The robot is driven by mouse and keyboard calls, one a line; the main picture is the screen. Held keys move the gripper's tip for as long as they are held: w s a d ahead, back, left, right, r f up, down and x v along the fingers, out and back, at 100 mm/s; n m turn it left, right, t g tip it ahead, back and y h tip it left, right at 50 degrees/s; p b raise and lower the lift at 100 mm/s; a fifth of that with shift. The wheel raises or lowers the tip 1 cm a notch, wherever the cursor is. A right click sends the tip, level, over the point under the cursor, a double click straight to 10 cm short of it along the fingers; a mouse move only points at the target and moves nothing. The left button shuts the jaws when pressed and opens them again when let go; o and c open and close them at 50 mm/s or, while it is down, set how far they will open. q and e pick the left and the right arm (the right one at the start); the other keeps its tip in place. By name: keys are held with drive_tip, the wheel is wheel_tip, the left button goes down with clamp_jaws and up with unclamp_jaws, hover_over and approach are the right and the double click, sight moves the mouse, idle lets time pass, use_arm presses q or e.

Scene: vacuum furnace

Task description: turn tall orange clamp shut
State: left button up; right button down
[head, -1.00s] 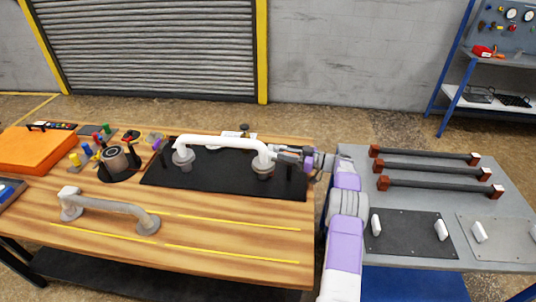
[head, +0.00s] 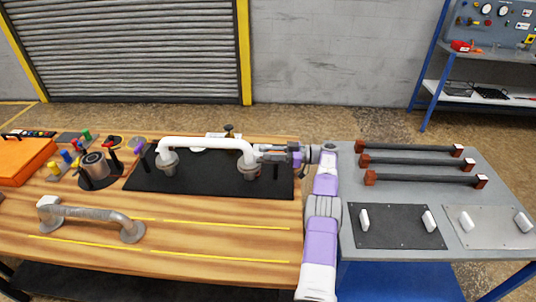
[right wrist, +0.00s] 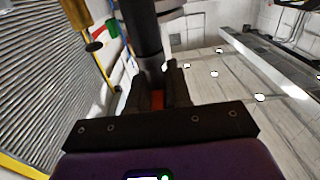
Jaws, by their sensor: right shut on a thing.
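My right gripper (head: 268,153) is at the right end of the white pipe (head: 205,144), beside its right flange (head: 249,168). In the right wrist view its dark fingers (right wrist: 157,92) are shut on a small orange-red piece (right wrist: 157,99), which I take to be the tall orange clamp. Most of that piece is hidden between the fingers. A dark round bar (right wrist: 140,30) rises just beyond the fingertips. In the head view the clamp is too small and covered to make out. My left gripper is not in view.
The pipe stands on a black mat (head: 200,185) on the wooden table. A grey bent pipe (head: 90,215) lies in front at the left. Knobs and an orange box (head: 22,160) are far left. A grey table (head: 400,180) with dark bars (head: 415,148) stands at the right.

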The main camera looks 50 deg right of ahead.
drive_tip(key=shift+a+r, duration=0.1)
drive_tip(key=shift+r, duration=0.05)
drive_tip(key=c, duration=1.1)
unclamp_jaws()
drive_tip(key=shift+c, duration=0.2)
wheel_tip(320, 180, up, 10)
drive_tip(key=p, duration=0.3)
